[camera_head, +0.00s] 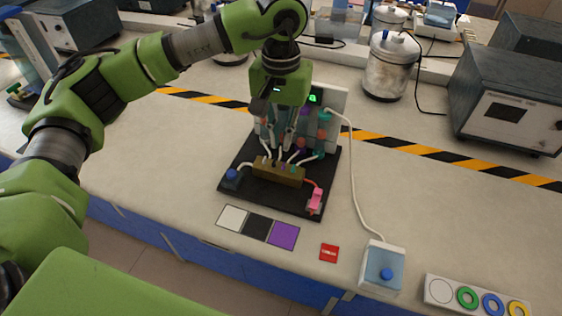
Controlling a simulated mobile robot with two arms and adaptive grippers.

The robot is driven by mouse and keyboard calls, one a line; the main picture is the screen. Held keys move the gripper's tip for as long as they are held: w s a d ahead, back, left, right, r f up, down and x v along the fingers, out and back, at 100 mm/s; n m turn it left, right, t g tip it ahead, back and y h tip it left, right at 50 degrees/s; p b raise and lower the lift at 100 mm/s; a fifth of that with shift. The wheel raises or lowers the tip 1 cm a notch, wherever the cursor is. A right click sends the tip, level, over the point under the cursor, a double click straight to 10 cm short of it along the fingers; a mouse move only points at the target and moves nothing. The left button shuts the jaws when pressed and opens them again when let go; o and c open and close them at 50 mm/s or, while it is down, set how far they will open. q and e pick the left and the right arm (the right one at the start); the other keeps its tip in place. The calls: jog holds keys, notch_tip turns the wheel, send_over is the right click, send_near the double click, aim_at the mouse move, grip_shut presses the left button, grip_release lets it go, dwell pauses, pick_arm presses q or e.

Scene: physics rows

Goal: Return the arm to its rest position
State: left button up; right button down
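My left arm is green and comes in from the left. Its gripper (277,138) points down over a black board with a device on it (290,200). The fingers overlap the coloured parts at the back of the device, so I cannot tell whether they are open or shut or touch anything. The board carries a brass-coloured block (278,174) with several wires, a blue knob (231,175) at its left and a pink part (315,200) at its right. My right gripper is not in view.
White, black and purple squares (257,227) lie in front of the board, with a red tile (329,253) to their right. A blue-buttoned box (382,268) is cabled to the device. Metal canisters (389,68) and a grey instrument (508,100) stand behind.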

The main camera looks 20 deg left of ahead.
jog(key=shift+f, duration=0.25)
